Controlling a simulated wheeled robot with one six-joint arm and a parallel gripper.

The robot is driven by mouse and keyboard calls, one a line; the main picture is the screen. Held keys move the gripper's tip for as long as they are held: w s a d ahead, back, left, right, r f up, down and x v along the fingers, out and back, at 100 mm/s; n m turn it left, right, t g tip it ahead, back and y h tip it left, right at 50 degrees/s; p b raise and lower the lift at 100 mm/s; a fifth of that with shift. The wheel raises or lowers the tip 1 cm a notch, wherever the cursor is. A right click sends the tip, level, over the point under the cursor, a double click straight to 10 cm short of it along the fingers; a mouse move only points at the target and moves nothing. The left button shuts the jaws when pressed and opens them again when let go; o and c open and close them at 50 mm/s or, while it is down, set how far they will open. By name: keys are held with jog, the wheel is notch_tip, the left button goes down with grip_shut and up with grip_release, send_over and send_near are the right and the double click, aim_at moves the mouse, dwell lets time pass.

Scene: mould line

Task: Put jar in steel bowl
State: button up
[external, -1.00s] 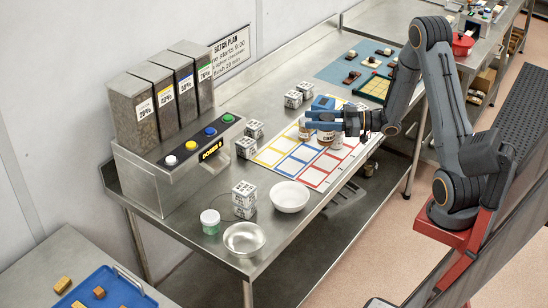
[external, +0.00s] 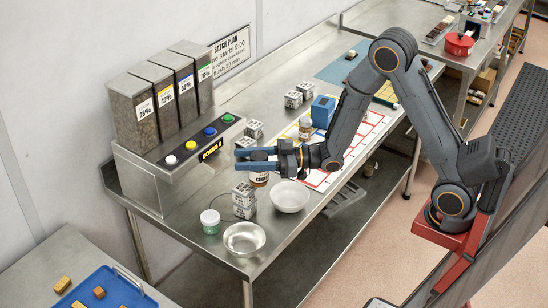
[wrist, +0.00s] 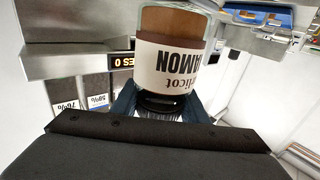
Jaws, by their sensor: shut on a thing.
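My gripper (external: 256,160) is shut on a jar (external: 259,180) with brown contents and a white label. In the wrist view the jar (wrist: 172,62) fills the upper middle, and its label ends in "AMON", upside down in that picture. The blue fingers partly hide it in the external view. The jar is held above the bench, behind and left of a white bowl (external: 290,197). The shiny steel bowl (external: 244,238) stands near the bench's front corner, nearer the camera than the jar, and looks empty.
Stacked printed cubes (external: 243,200) stand between the held jar and the steel bowl. The dispenser unit (external: 150,180) is at the left. Another jar (external: 305,128) stands on the grid mat (external: 345,150).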

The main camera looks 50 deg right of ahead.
jog(key=s+a+g, duration=0.1)
jog(key=s+a, duration=0.2)
jog(key=a, duration=0.5)
jog(key=s+a, duration=0.4)
jog(key=a, duration=0.4)
jog(key=shift+n+y, duration=0.3)
jog(key=shift+y, duration=0.1)
jog(key=shift+w+a+f+p, duration=0.1)
jog(key=shift+f+p, duration=0.1)
jog(key=shift+f, duration=1.55)
jog(key=shift+a+f+p, duration=0.15)
jog(key=shift+f+p, duration=0.1)
jog(key=shift+f, duration=1.5)
jog(key=shift+w+a+f+p, duration=0.1)
jog(key=shift+f+p, duration=0.1)
jog(key=shift+f, duration=1.55)
jog(key=shift+f, duration=0.2)
jog(key=o, duration=1.3)
jog(key=shift+s, duration=0.1)
jog(key=shift+c, duration=0.2)
